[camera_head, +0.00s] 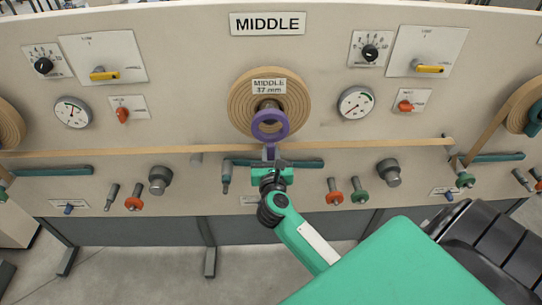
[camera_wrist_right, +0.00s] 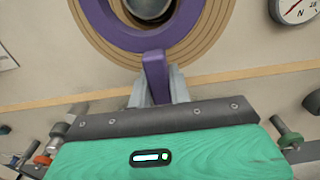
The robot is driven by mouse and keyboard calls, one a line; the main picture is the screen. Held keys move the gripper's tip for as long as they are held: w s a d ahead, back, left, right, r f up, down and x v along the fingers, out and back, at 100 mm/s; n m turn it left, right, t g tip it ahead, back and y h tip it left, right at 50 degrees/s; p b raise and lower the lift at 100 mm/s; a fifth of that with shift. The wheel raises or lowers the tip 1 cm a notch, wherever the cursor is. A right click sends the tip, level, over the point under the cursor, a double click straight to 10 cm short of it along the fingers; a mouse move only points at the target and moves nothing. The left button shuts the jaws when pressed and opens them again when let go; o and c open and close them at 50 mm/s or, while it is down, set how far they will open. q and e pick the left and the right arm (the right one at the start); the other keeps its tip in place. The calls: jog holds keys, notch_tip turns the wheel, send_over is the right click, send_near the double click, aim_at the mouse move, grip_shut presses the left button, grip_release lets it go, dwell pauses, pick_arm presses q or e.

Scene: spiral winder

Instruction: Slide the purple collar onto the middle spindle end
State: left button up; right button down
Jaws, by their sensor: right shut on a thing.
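The purple collar (camera_head: 270,126) is a ring with a short handle below it. My right gripper (camera_head: 270,156) is shut on that handle and holds the ring upright in front of the middle spindle end (camera_head: 268,105). In the right wrist view the handle (camera_wrist_right: 156,78) stands between the fingertips of my right gripper (camera_wrist_right: 158,88). The grey spindle end (camera_wrist_right: 150,8) shows through the ring's opening there. I cannot tell whether the ring is around the spindle or still in front of it. My left gripper is not in view.
A tan wound coil (camera_head: 240,105) with a MIDDLE label surrounds the spindle. A tan strip (camera_head: 130,153) runs across the panel below it. Knobs, a round gauge (camera_head: 355,103) and green bars (camera_head: 55,171) sit on either side.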

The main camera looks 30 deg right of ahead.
aim_at(269, 130)
jog(key=shift+b+x, duration=0.5)
jog(key=shift+x, duration=3)
jog(key=shift+w+d+f, duration=0.1)
jog(key=shift+w+d, duration=0.05)
jog(key=c, duration=0.7)
grip_release()
jog(key=shift+p+v, duration=0.45)
jog(key=shift+v, duration=3.6)
